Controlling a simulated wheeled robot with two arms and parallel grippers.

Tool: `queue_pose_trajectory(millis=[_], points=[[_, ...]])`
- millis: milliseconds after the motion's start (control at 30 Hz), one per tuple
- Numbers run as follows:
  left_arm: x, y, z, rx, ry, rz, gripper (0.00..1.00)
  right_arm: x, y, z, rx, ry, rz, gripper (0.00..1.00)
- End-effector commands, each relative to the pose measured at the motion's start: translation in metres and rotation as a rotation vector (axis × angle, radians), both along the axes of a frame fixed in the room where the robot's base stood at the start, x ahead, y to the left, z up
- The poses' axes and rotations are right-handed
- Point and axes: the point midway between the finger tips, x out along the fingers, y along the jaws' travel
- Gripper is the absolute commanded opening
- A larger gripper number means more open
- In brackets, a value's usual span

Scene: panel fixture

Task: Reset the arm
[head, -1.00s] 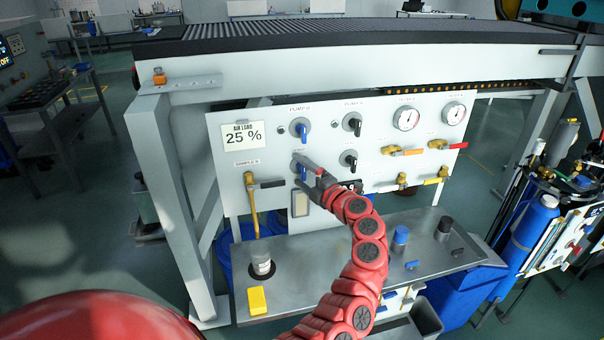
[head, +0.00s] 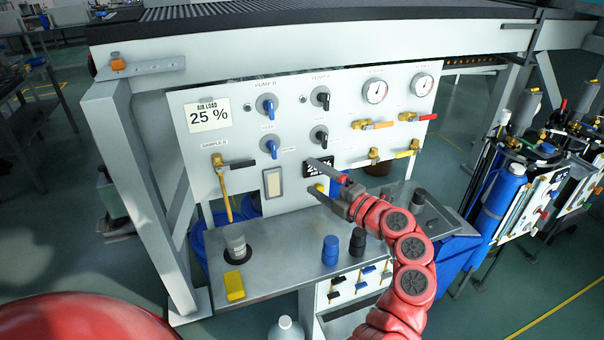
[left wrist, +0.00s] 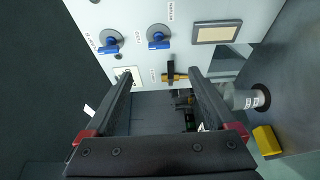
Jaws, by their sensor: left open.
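My left gripper (head: 317,177) is open and empty in front of the white panel (head: 190,155). The upper blue knob (head: 267,105) is above that. Both blue knobs also show in the left wrist view. My right gripper is not in view.
Blue cylinders (head: 500,190) stand at the right. A white frame post (head: 135,180) stands at the left.

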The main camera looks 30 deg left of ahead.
Motion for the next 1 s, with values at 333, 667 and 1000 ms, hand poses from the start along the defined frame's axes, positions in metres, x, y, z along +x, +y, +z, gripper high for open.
queue_pose_trajectory(millis=[333, 667, 1000], points=[[-0.003, -0.008, 0.001, 0.001, -0.001, -0.001, 0.90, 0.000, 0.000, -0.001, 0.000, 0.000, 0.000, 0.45], [-0.006, -0.005, -0.004, 0.012, 0.007, 0.015, 0.90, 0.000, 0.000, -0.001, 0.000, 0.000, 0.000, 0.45], [-0.150, 0.032, -0.065, 0.637, 0.140, 0.354, 0.90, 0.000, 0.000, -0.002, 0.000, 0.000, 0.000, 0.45]])
